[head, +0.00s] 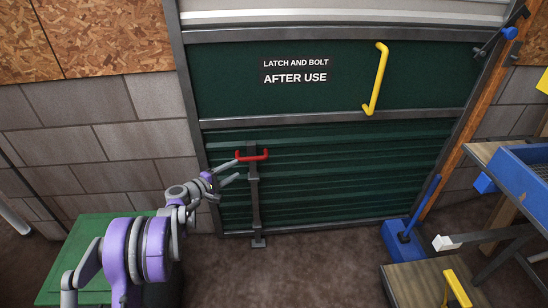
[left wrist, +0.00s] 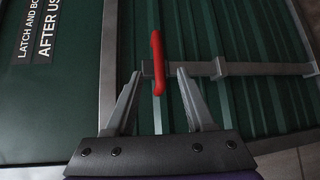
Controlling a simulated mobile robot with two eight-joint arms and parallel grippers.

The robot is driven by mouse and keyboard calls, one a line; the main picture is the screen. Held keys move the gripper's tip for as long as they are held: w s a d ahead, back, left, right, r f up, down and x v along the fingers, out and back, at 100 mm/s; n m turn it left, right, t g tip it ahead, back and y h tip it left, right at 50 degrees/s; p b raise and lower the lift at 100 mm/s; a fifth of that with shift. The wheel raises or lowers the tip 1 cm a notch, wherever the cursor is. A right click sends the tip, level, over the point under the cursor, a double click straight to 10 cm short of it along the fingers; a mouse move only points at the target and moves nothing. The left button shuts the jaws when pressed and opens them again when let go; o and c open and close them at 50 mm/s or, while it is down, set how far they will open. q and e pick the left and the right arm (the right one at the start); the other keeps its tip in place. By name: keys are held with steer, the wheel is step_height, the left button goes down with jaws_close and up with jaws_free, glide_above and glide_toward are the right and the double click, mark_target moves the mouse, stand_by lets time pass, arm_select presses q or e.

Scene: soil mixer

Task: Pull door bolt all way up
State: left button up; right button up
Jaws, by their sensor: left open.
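The door bolt is a grey vertical bar (head: 255,200) with a red handle (head: 252,155) at its top, on the lower green door panel (head: 340,175). In the left wrist view the red handle (left wrist: 158,63) appears upright, with the grey bar (left wrist: 240,69) running off to the right. My left gripper (head: 238,170) is open and empty beside the bolt, just left of the handle. In the left wrist view its fingertips (left wrist: 158,73) straddle the lower part of the red handle in the picture. Whether the handle lies between them in depth is unclear. My right gripper is not in view.
A yellow handle (head: 376,80) is on the upper door panel, beside a "LATCH AND BOLT AFTER USE" sign (head: 295,70). A blue pedal-like base with a lever (head: 400,238) stands at the right. A green box (head: 90,250) is at lower left. Floor before the door is clear.

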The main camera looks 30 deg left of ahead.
mark_target(250, 160)
arm_select(q)
steer(key=b+x, duration=0.2)
steer(key=x, duration=0.8)
steer(key=shift+w, duration=0.4)
jaws_close()
stand_by(1.0)
